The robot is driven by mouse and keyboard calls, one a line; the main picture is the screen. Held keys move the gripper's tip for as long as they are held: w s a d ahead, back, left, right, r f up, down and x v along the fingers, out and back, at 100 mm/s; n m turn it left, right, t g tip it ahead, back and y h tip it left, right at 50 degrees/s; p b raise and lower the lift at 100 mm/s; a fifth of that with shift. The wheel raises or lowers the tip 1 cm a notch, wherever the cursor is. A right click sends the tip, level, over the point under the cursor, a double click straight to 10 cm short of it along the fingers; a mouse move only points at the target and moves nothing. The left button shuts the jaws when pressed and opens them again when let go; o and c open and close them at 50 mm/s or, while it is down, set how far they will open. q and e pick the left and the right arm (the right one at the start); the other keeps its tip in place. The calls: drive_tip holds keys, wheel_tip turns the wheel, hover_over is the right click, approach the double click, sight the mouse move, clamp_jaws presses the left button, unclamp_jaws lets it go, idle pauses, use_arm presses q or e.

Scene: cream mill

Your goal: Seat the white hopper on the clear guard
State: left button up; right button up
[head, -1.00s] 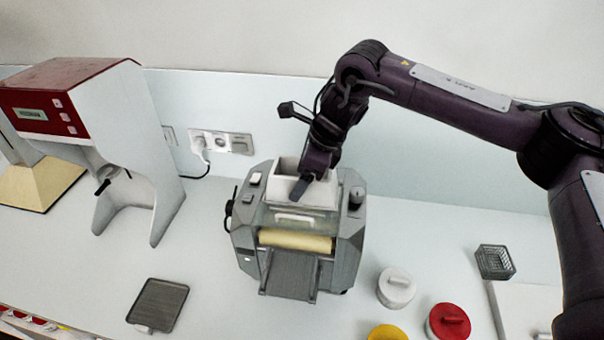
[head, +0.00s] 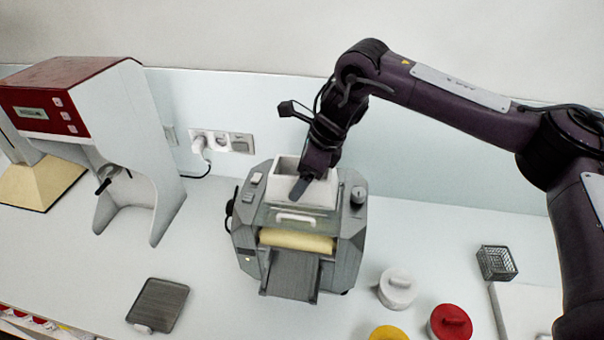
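The white hopper (head: 312,195) is an open-topped box over the top of the grey mill, above the cream roller. The clear guard (head: 268,217) is a see-through panel with a white handle, just in front of and below the hopper. I cannot tell whether the hopper's base touches the guard. My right gripper (head: 299,188) reaches down at the hopper from behind right; one dark finger shows over its opening. The other finger is hidden, so its grip on a hopper wall is unclear. My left gripper is not in view.
The grey mill (head: 245,240) stands mid-counter. A red and white machine (head: 150,150) stands at left, and a dark flat tray (head: 158,304) lies at front left. White (head: 397,290), red (head: 450,323) and yellow (head: 388,333) lidded pots and a wire basket (head: 496,263) are at right.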

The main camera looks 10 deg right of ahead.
drive_tip(key=shift+f+b, duration=0.6)
drive_tip(key=shift+f, duration=0.05)
idle(1.5)
drive_tip(key=o, duration=1.1)
drive_tip(key=shift+r, duration=0.2)
drive_tip(key=b+v, duration=0.2)
drive_tip(key=v, duration=0.4)
drive_tip(key=shift+d+r, duration=0.2)
drive_tip(key=shift+r, duration=0.05)
drive_tip(key=shift+s+d+r+b, duration=0.15)
drive_tip(key=shift+r+b, duration=0.15)
drive_tip(key=shift+r, duration=0.1)
drive_tip(key=shift+f, duration=0.1)
